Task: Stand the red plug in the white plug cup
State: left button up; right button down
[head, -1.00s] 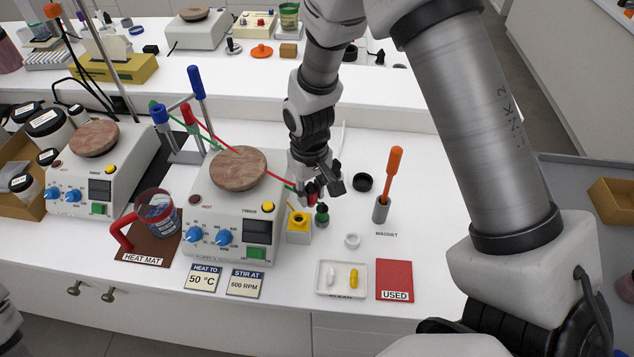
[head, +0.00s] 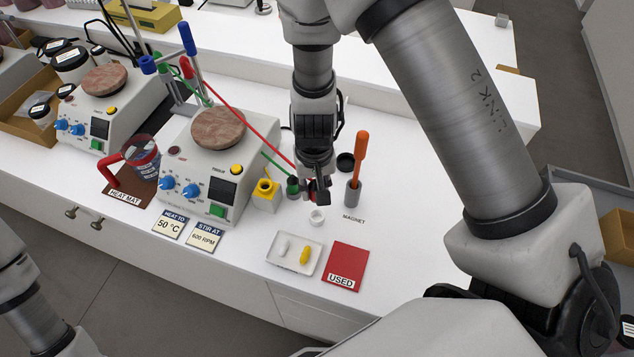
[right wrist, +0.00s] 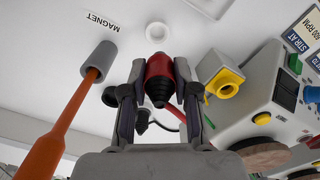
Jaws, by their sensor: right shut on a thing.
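The red plug (right wrist: 159,72) is gripped between the two fingers of my right gripper (right wrist: 158,92), with its red nose pointing toward the top of the right wrist view. In the head view my right gripper (head: 318,193) is low over the bench, and little of the red plug shows. The white plug cup (head: 317,216) stands just in front of the gripper. It also shows in the right wrist view (right wrist: 157,32), beyond the plug's nose and apart from it. My left gripper is out of view.
The yellow block (head: 265,194) and a green plug (head: 292,186) stand left of the gripper. The grey magnet holder (head: 352,194) with its orange handle and a black cup (head: 345,162) are on the right. A white tray (head: 272,268) and red USED mat (head: 346,262) lie in front.

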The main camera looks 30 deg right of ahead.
jog(key=shift+s+d, duration=0.25)
jog(key=shift+d, duration=0.05)
jog(key=shift+f+b, duration=0.3)
jog(key=shift+b, duration=0.2)
notch_tip(320, 180, down, 5)
jog(key=b, duration=0.4)
jog(key=shift+w+a+r, duration=0.15)
jog(key=shift+f+b, duration=0.3)
jog(key=shift+b, duration=0.25)
jog(key=shift+r, duration=0.1)
dwell(0.3)
jog(key=shift+b, duration=0.35)
jog(key=shift+f+b, duration=0.3)
jog(key=shift+f, duration=0.2)
